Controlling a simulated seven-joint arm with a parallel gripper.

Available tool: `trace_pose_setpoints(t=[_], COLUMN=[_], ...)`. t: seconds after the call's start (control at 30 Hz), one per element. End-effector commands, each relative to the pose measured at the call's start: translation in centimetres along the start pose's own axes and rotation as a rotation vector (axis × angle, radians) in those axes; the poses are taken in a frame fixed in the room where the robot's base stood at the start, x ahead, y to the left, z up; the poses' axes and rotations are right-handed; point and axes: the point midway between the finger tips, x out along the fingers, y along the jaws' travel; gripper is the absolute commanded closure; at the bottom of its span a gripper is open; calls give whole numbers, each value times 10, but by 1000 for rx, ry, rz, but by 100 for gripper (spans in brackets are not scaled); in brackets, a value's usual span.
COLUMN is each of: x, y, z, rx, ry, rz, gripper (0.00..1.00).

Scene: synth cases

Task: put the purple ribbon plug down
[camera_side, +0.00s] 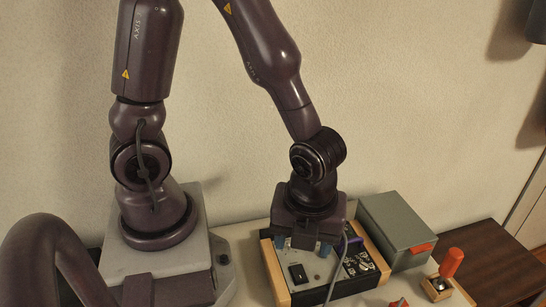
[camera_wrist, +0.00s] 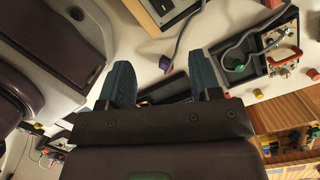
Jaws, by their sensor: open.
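In the side view my gripper (camera_side: 304,247) points down over a wood-sided panel (camera_side: 269,264).
A grey box (camera_side: 395,222) with an orange label stands right of the panel. A red-handled tool (camera_side: 452,263) stands on a small wooden block further right.

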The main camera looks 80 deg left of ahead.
Motion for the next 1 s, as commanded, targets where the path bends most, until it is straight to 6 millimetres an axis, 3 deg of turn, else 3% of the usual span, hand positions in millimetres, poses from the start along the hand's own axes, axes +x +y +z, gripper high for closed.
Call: trace_pose_setpoints(t=[0.03, 0.2, 0.4, 0.5, 0.7, 1.0], x=[-15, -66, -123, -142, -158, -159], y=[1, 17, 48, 62, 76, 77], z=[23, 76, 107, 113, 116, 117], rx=[-196, -867, -1567, -1800, -2011, -2025], ry=[-55, -83, 129, 276, 450, 460], rz=[-34, -170, -336, -373, -379, -378], gripper=[42, 42, 42, 42, 42, 42])
